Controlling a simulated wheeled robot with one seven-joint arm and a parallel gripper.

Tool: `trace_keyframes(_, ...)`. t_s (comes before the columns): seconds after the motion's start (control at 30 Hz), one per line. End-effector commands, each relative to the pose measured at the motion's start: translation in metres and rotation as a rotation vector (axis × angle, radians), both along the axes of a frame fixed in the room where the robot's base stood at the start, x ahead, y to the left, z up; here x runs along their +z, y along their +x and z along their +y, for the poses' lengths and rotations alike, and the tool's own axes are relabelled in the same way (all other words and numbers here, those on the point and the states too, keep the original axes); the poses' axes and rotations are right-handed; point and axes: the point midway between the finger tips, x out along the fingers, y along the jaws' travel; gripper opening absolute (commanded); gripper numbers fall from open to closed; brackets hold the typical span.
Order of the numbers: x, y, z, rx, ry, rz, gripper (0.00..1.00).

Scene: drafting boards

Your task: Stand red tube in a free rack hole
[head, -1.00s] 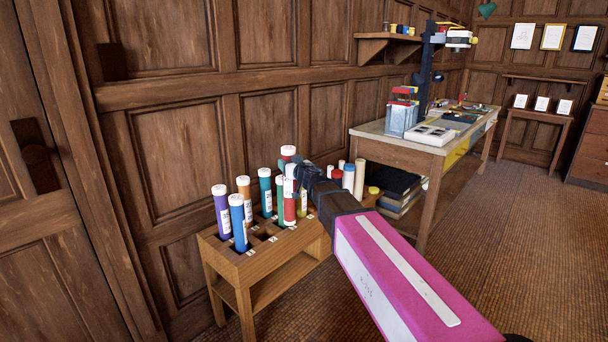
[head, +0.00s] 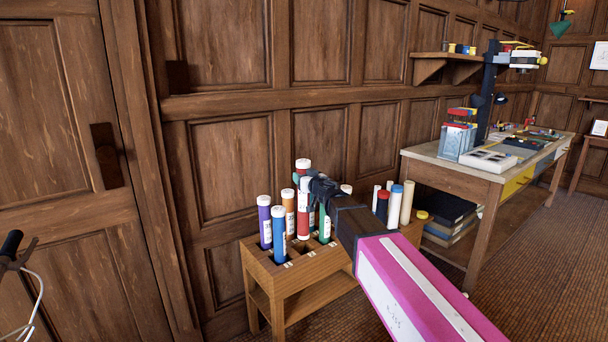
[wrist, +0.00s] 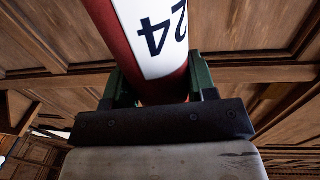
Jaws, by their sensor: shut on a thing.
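My gripper (head: 314,186) is shut on the red tube (head: 303,222), around its upper part below the white cap. The tube is upright over the wooden rack (head: 285,294); its lower end shows near the rack top, and I cannot tell whether it is in a hole. In the wrist view the red tube (wrist: 105,28) with a white label reading "24" sits between the green-edged fingers. A purple tube (head: 264,228), a blue tube (head: 278,236), an orange tube (head: 289,220) and a green tube (head: 325,228) stand in the rack.
More rolls, red, blue-capped and cream (head: 406,203), stand right of the rack, behind my arm. A long workbench (head: 470,178) with a lamp stand stands farther right. A panelled wall (head: 222,160) is close behind the rack. Floor on the right is open.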

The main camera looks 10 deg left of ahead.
Motion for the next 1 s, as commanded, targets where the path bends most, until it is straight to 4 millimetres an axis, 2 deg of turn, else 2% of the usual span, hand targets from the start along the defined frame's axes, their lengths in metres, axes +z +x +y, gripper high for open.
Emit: trace_keyframes(1.0, -0.07, 0.0, 0.0, 0.0, 0.001, 0.001, 0.07)
